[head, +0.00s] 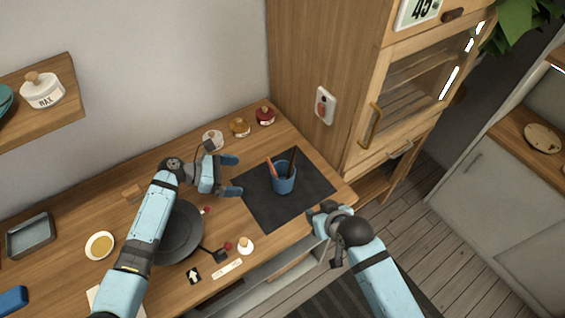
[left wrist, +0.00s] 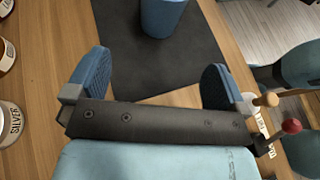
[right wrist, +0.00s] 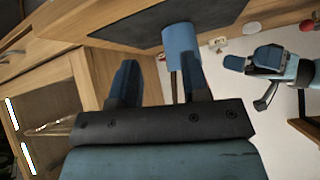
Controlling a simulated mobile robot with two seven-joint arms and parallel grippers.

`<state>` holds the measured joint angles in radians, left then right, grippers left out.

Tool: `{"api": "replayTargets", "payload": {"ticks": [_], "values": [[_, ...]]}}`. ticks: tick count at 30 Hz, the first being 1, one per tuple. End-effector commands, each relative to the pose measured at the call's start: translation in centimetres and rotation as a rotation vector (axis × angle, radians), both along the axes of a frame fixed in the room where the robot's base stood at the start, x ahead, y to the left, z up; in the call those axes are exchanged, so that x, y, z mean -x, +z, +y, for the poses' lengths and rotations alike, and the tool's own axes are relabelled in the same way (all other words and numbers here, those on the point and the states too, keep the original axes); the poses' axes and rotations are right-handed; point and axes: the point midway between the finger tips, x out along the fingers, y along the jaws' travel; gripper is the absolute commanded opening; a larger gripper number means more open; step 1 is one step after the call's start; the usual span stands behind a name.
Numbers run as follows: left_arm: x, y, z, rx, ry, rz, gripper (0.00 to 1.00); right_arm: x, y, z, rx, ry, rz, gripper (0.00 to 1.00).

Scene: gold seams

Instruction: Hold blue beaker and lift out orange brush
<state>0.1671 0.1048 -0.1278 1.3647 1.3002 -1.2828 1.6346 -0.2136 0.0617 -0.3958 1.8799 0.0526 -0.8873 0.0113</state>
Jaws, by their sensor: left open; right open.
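A blue beaker (head: 284,181) stands upright on a dark mat (head: 255,205). An orange brush (head: 271,167) leans out of its left side, and a dark brush (head: 291,162) stands beside it in the beaker. My left gripper (head: 235,175) is open and empty, left of the beaker and apart from it. In the left wrist view the beaker (left wrist: 163,16) lies beyond the open fingers. My right gripper (head: 322,212) is at the table's front edge, right of the beaker. In the right wrist view its fingers (right wrist: 158,85) are open, with the beaker (right wrist: 180,44) beyond them. The brushes are not clear there.
Jars (head: 240,127) stand at the back of the table. A dark round plate (head: 182,235) lies under my left arm, with small items (head: 227,269) near the front edge. A wooden cabinet (head: 335,60) rises behind the mat. The mat around the beaker is clear.

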Motion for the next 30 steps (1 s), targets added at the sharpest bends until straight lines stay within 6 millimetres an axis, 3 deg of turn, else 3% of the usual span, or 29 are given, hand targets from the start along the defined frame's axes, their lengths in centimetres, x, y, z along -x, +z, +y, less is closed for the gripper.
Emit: {"api": "replayTargets", "payload": {"ticks": [1, 6, 15, 23, 30], "values": [[0.0, 0.0, 0.0, 0.000, 0.000, 0.000, 1.00, -1.7, 1.3, 1.4, 0.009, 0.025, 0.013, 0.43], [0.0, 0.0, 0.0, 0.000, 0.000, 0.000, 1.00, -5.2, 4.7, 5.2, 0.069, 0.108, 0.096, 0.43], [0.0, 0.0, 0.0, 0.000, 0.000, 0.000, 1.00, -8.1, 9.5, 8.6, 0.182, 0.193, 0.183, 0.43], [-0.2, -0.4, -1.1, 0.001, -0.001, 0.000, 1.00, -8.3, 10.2, 9.0, 0.205, 0.205, 0.201, 0.43], [-0.9, -2.0, -5.1, 0.002, -0.001, 0.001, 1.00, -8.3, 10.2, 9.0, 0.204, 0.204, 0.199, 0.43]]}}
